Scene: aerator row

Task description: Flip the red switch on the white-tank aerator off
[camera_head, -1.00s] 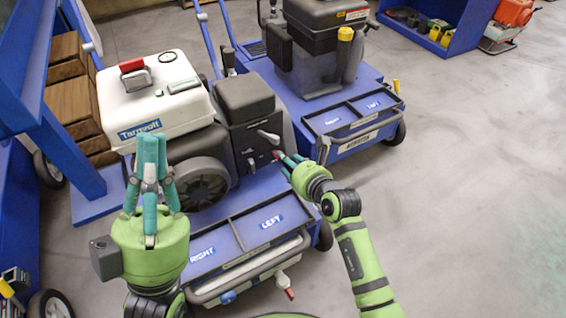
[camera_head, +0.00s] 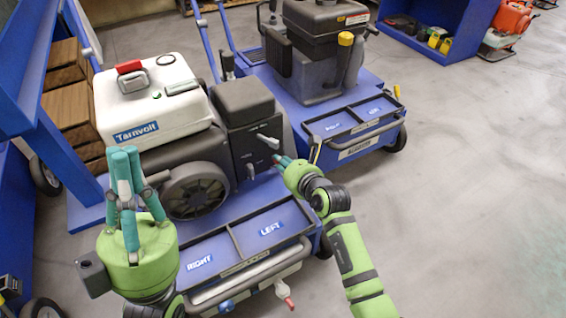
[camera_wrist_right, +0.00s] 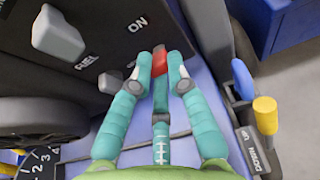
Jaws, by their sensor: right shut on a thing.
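The white-tank aerator (camera_head: 152,92) stands at left in the head view, with a dark engine panel on its right side. In the right wrist view the red switch (camera_wrist_right: 160,63) sits on that panel, just below and right of the "ON" label. My right gripper (camera_wrist_right: 160,80) is shut on the red switch, its teal fingers around it. In the head view the right gripper (camera_head: 284,162) is at the panel, and the switch is mostly hidden by the fingertips. My left gripper (camera_head: 127,170) points upward in front of the aerator, empty; its finger opening is unclear.
A grey fuel lever (camera_wrist_right: 58,35) is beside the switch. Blue and yellow levers (camera_wrist_right: 265,115) stand at right in the wrist view. A black-tank aerator (camera_head: 325,60) is behind right. The tray (camera_head: 235,242) is below the panel. The floor at right is clear.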

